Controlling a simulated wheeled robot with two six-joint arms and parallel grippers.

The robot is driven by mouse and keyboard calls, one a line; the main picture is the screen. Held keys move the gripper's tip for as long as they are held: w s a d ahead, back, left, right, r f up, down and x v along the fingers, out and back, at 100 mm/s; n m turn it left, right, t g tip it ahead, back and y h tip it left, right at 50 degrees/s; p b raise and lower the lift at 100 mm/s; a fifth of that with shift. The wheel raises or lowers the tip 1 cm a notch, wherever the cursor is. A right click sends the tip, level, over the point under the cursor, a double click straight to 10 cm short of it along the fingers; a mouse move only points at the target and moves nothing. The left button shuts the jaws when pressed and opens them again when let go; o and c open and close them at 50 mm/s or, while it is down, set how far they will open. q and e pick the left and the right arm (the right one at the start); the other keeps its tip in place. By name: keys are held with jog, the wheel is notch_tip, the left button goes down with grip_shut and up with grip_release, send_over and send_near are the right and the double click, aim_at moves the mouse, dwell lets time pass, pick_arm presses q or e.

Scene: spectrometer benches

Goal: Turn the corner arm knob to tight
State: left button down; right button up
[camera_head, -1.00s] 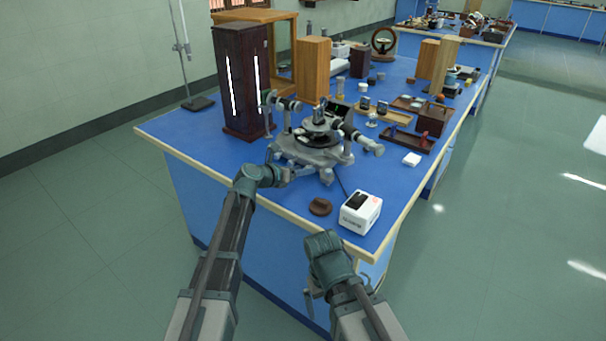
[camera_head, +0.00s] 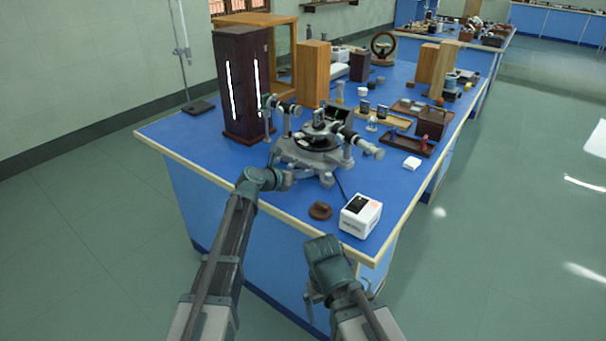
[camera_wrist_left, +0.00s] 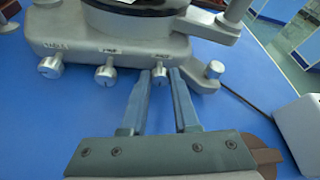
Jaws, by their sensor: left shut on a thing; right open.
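The grey spectrometer (camera_head: 312,150) stands near the table's front edge. In the left wrist view its base (camera_wrist_left: 120,48) has a row of small silver knobs: one under a TABLE label (camera_wrist_left: 50,67), a middle one (camera_wrist_left: 105,71) and a right one (camera_wrist_left: 159,75). The labels over the other two are too blurred to read. My left gripper (camera_head: 291,177) is at the base's front; its fingers (camera_wrist_left: 163,74) are shut on the right knob, one on each side. The knob's turn angle cannot be told. My right gripper (camera_head: 312,294) is open and empty, low before the table edge.
A white box (camera_head: 360,216) and a brown round piece (camera_head: 320,211) lie right of my left gripper. A dark cabinet (camera_head: 244,85) stands behind left. A silver foot screw (camera_wrist_left: 214,69) is close right of the fingers. Blue tabletop (camera_head: 200,140) is clear at the left.

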pick_arm(q)
jog(key=m, duration=0.1)
jog(key=m+t+y, duration=0.1)
jog(key=shift+s+d+m+y, duration=0.2)
jog(key=shift+m+y, duration=0.1)
jog(key=shift+s+d+f+m+t+y+b, duration=0.15)
jog(key=shift+m+t+y+b, duration=0.45)
jog(key=shift+m, duration=0.6)
jog(key=m+b, duration=0.1)
jog(key=m+t+y, duration=0.1)
jog(key=m, duration=0.1)
jog(key=shift+d+f+t+b, duration=0.1)
jog(key=shift+f+t+b, duration=0.1)
jog(key=shift+t+b, duration=0.15)
jog(key=m+t+y+b, duration=0.1)
jog(key=m+b, duration=0.1)
jog(key=m, duration=0.1)
jog(key=shift+s+f+t+b, duration=0.1)
jog(key=shift+t+b, duration=0.15)
jog(key=shift+b, duration=0.05)
jog(key=shift+d+m, duration=0.1)
jog(key=shift+m, duration=0.3)
jog(key=c, duration=0.7)
grip_release()
jog(key=shift+o, duration=0.2)
